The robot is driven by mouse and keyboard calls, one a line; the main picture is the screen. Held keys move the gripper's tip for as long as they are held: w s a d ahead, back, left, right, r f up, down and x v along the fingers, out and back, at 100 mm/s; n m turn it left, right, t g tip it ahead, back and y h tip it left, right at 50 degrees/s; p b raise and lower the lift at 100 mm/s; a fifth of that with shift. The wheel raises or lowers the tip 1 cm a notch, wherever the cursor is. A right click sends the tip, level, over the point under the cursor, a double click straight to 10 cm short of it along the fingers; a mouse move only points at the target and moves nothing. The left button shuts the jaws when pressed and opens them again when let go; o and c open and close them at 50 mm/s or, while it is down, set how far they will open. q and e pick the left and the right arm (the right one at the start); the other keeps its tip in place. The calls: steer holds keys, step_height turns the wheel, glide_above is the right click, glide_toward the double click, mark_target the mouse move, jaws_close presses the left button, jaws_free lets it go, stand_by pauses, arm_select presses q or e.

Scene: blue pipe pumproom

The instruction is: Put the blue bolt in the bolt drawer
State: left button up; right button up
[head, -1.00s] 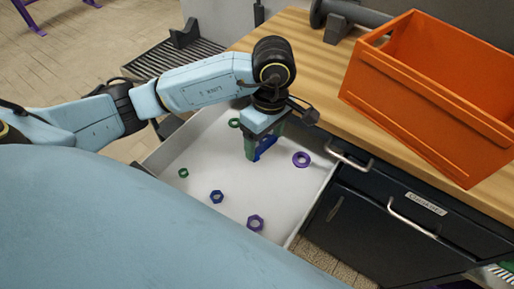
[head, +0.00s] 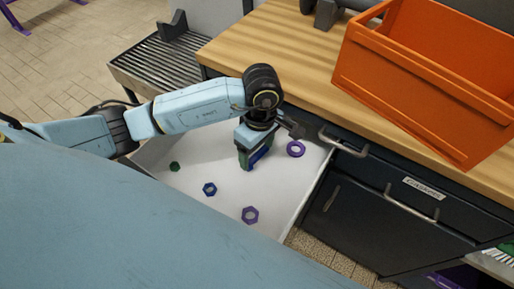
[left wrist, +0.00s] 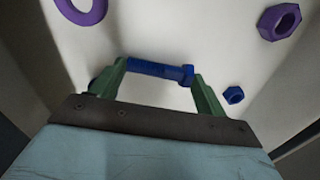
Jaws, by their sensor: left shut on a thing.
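The blue bolt (left wrist: 160,71) lies crosswise between the green fingers of my left gripper (left wrist: 157,78) in the left wrist view. The gripper is shut on it. In the head view, my left gripper (head: 249,162) points down inside an open white drawer (head: 222,236), and part of the bolt (head: 260,155) shows beside the fingers. I cannot tell whether the bolt touches the drawer floor. My right gripper is not in view.
The drawer holds a purple ring (head: 295,149), a purple nut (head: 250,215), a blue nut (head: 209,189) and a green nut (head: 174,166). An orange crate (head: 425,85) stands on the wooden worktop (head: 285,52). A labelled dark drawer (head: 402,196) beside it is closed.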

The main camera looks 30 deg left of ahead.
mark_target(259, 152)
arm_select(q)
steer(key=o, duration=1.1)
steer(key=shift+f, duration=0.1)
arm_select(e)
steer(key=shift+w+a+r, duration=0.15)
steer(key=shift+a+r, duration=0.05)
arm_select(q)
steer(key=shift+r, duration=0.25)
steer(key=r+p, duration=0.1)
steer(key=r, duration=0.3)
steer(key=r+p, duration=0.1)
steer(key=r, duration=0.3)
steer(key=w+r+p, duration=0.1)
steer(key=r, duration=0.2)
steer(key=shift+d+r, duration=0.1)
steer(key=shift+r, duration=0.3)
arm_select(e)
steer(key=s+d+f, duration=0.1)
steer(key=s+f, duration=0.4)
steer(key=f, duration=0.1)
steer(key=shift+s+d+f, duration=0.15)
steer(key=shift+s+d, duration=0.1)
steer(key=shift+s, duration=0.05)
